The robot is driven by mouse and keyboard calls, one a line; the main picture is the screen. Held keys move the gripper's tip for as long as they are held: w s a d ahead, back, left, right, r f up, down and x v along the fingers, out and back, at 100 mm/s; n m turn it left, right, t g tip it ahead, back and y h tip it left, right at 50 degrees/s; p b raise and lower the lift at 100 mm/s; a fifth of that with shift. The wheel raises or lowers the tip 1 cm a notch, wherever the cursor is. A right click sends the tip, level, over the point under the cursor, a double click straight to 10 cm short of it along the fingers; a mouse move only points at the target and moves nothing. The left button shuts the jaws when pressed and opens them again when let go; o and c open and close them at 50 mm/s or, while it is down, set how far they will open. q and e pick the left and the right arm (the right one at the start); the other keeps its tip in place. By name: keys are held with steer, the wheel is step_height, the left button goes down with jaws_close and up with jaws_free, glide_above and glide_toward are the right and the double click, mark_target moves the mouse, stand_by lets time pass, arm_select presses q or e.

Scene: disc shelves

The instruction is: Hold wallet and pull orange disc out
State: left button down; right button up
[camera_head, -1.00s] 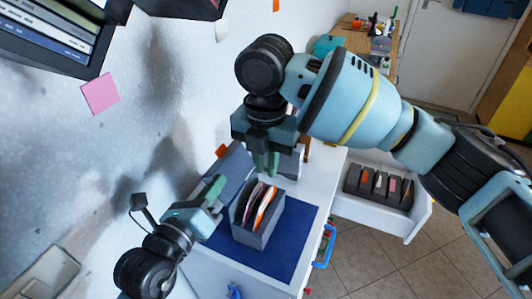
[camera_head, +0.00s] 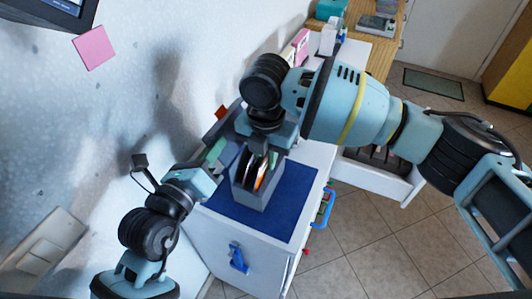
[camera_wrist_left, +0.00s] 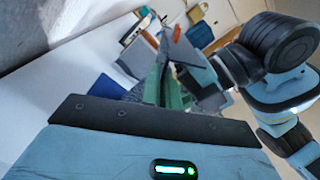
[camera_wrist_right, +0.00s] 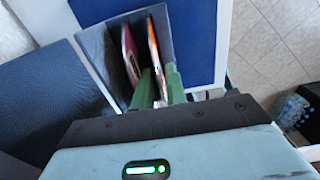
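The wallet, a grey open-topped box (camera_head: 243,193), stands on a dark blue mat. Upright disc sleeves stick up in it. In the right wrist view a pinkish-red sleeve (camera_wrist_right: 130,50) and the orange disc (camera_wrist_right: 153,48) stand side by side in the box. My right gripper (camera_wrist_right: 159,80) reaches down into the box opening. Its green fingers are a little apart, with the orange disc's edge between them; I see no firm contact. My left gripper (camera_head: 216,152) is at the box's left side. Its green fingers (camera_wrist_left: 165,88) lie close together; their grip on the box is unclear.
The blue mat (camera_head: 285,208) lies on a white cabinet (camera_head: 222,245). A dark blue-grey panel (camera_wrist_right: 40,100) stands close beside the box. The wall is near on the left, with a pink note (camera_head: 94,47). An open drawer (camera_head: 390,182) juts out at right.

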jaws_close()
steer(key=shift+r, duration=5)
arm_select(q)
steer(key=c, duration=2.1)
jaws_free()
steer(key=o, duration=0.5)
steer(key=shift+s, duration=0.1)
steer(key=shift+v, duration=3.7)
arm_select(e)
steer(key=shift+d, duration=0.1)
